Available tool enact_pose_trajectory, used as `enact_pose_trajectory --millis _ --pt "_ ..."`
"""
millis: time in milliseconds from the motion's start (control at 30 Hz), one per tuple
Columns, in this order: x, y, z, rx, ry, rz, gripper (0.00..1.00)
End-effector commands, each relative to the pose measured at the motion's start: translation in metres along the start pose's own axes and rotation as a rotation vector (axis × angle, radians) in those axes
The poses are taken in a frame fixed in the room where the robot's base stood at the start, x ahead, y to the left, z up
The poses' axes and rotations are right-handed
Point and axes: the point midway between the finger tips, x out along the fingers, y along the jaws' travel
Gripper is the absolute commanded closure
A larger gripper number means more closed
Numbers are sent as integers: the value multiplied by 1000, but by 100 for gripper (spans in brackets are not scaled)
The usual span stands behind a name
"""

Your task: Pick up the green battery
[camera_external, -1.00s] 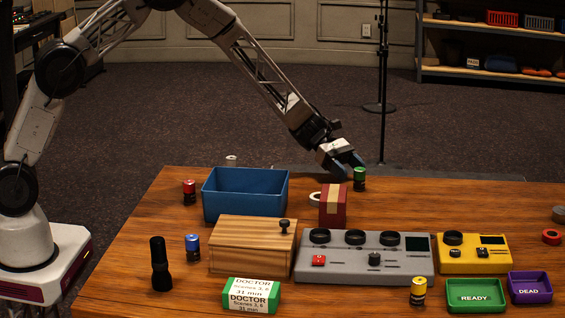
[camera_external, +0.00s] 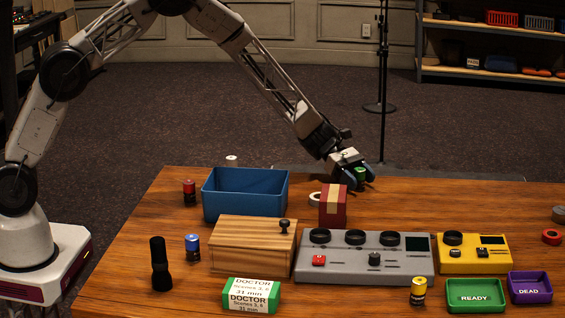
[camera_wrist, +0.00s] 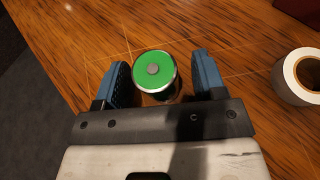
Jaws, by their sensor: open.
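The green battery (camera_wrist: 153,70) stands upright on the wooden table, its green top with a round metal terminal facing the wrist camera. My gripper (camera_wrist: 155,82) is open, with one blue finger on each side of the battery and visible gaps between. In the external view the battery (camera_external: 360,175) shows between the fingers of my gripper (camera_external: 360,181) near the table's back edge. Its lower part is mostly hidden by the fingers there.
A white tape roll (camera_wrist: 299,77) lies to the right of the gripper. A red box (camera_external: 333,206) stands close by, in front. A blue bin (camera_external: 245,198) is to the left. The table's back edge is close behind, with free table to the right.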

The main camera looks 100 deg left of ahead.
Motion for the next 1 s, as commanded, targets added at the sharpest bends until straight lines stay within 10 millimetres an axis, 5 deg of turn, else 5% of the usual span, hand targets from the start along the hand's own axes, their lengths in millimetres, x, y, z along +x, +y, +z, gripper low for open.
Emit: enact_pose_trajectory --millis 400,1000 --pt "0 0 0 0 0 0 93" --pt "-8 0 19 2 -1 1 93"
